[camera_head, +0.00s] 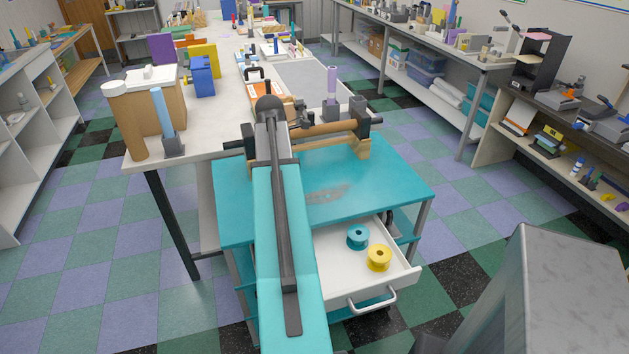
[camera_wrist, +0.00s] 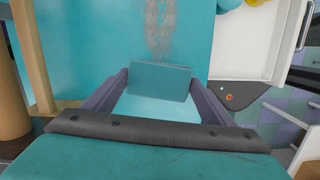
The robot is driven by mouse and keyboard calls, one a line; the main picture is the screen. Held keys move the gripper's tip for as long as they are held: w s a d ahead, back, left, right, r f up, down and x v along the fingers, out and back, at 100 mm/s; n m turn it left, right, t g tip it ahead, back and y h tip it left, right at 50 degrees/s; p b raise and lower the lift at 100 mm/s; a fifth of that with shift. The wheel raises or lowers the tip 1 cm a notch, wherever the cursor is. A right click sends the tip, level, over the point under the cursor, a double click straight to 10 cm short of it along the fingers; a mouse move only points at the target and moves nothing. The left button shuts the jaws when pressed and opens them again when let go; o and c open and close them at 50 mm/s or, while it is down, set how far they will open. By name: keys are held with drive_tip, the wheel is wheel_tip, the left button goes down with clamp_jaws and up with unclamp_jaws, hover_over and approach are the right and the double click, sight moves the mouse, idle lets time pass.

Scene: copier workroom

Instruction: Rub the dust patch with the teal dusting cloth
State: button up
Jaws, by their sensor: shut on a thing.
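The dust patch (camera_head: 327,195) is a faint grey-brown smear on the teal cart top (camera_head: 385,185). In the wrist view the dust patch (camera_wrist: 158,28) runs upward from just beyond the cloth. The teal dusting cloth (camera_wrist: 160,80) looks like a folded block. My gripper (camera_wrist: 160,88) is shut on it, with a purple-grey finger at each side. The cloth is just short of the patch's near end in that view; I cannot tell if it touches the cart top. In the head view my arm hides the gripper and the cloth, left of the patch.
An open white drawer (camera_head: 400,268) below the cart top holds a teal spool (camera_head: 358,236) and a yellow spool (camera_head: 379,258). A brown roll (camera_head: 325,128) on a wooden stand lines the cart's far edge. A cluttered white table (camera_head: 215,135) stands behind.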

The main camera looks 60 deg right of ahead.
drive_tip(key=w+a, duration=2.3)
drive_tip(key=a, duration=0.1)
drive_tip(key=w+a, duration=0.4)
drive_tip(key=a, duration=1)
drive_tip(key=w+a+r+m, duration=0.1)
drive_tip(key=w+a, duration=0.2)
drive_tip(key=a, duration=1.2)
drive_tip(key=shift+w+a, duration=0.3)
drive_tip(key=shift+w, duration=0.1)
drive_tip(key=shift+s, duration=0.1)
